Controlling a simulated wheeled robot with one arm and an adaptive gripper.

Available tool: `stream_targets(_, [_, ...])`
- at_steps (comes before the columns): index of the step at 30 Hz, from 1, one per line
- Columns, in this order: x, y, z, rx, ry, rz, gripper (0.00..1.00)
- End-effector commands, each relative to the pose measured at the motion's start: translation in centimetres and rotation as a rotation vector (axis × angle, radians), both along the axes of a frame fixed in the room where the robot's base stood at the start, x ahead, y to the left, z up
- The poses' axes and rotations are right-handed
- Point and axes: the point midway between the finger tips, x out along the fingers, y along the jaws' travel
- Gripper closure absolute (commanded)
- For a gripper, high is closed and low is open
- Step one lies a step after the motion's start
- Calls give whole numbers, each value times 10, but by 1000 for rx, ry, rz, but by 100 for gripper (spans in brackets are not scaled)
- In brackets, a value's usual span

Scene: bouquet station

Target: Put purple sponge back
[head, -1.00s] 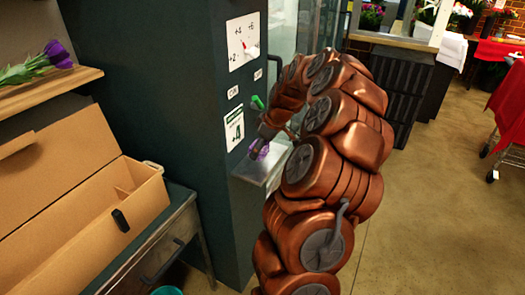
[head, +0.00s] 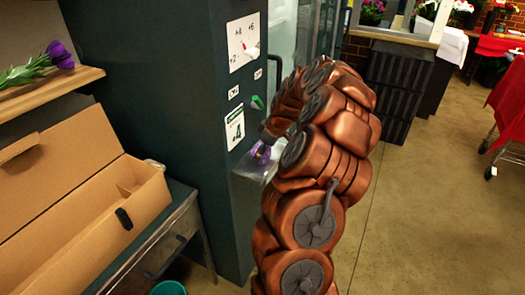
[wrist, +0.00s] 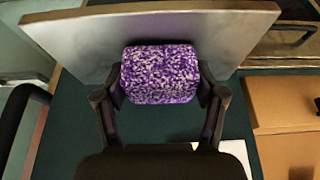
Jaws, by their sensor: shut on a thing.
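The purple sponge (wrist: 160,74) is a speckled purple and white block, seen between my fingers in the wrist view. My gripper (wrist: 160,92) is shut on it, one finger on each side. Behind the sponge in that view is a grey metal shelf (wrist: 75,42); I cannot tell whether the sponge touches it. In the head view the sponge (head: 262,153) shows small at the shelf (head: 246,168) on the side of the dark green cabinet. My arm hides part of the shelf and most of my gripper there.
The cabinet (head: 160,80) carries a dial panel (head: 243,43), a green knob (head: 257,102) and labels. An open cardboard box (head: 140,215) lies on a drawer table (head: 180,225) at left. A purple flower (head: 58,55) lies on a wooden shelf.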

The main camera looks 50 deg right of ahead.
Motion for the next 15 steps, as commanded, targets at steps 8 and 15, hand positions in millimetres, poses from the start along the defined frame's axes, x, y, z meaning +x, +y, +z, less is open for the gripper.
stream_targets(8, [0, 0, -4, 0, 0, 0, 63])
stream_targets(15, [0, 0, -3, 0, 0, 0, 7])
